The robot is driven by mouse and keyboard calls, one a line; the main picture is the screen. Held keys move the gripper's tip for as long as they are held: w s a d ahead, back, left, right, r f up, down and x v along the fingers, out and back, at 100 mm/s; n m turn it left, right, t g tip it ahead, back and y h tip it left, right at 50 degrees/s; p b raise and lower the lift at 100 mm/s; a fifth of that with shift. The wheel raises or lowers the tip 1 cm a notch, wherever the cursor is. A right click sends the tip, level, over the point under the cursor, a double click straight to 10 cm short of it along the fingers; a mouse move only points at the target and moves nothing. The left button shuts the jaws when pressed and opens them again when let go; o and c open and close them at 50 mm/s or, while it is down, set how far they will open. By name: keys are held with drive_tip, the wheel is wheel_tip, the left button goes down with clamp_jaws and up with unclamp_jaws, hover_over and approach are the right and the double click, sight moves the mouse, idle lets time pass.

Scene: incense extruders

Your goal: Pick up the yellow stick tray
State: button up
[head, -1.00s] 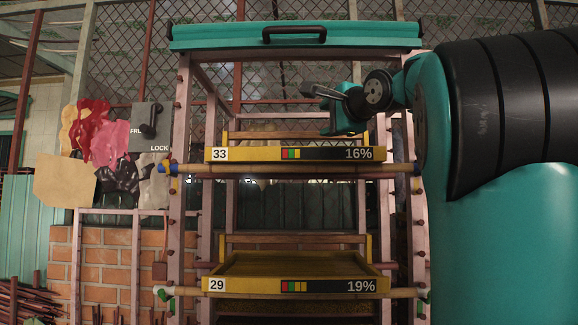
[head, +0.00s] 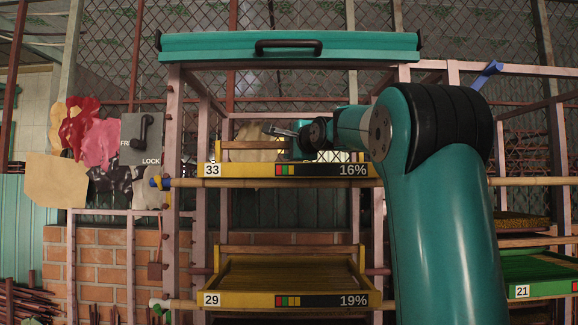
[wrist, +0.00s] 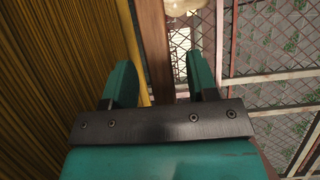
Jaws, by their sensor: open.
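A yellow stick tray (head: 240,170) labelled 33 and 16% sits on the upper level of a pinkish rack. A second yellow tray (head: 240,299), labelled 29 and 19%, is on the level below. My gripper (head: 280,130) is at the upper tray's rear right part, partly hidden by my arm. In the wrist view my gripper (wrist: 160,80) is open, with two green fingers apart. A yellow tray edge (wrist: 136,60) and a brown wooden bar (wrist: 154,50) run between or below the fingers; contact is unclear. A bed of thin sticks (wrist: 60,80) lies left.
A teal lid (head: 220,47) with a black handle tops the rack. A bamboo pole (head: 190,183) runs under the upper tray. A lock lever panel (head: 141,138) is at left. A green tray (head: 540,289) labelled 21 stands at right.

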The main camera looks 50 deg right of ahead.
drive_tip(key=shift+x, duration=0.8)
clamp_jaws()
drive_tip(key=shift+r, duration=0.1)
drive_tip(key=shift+r, duration=0.1)
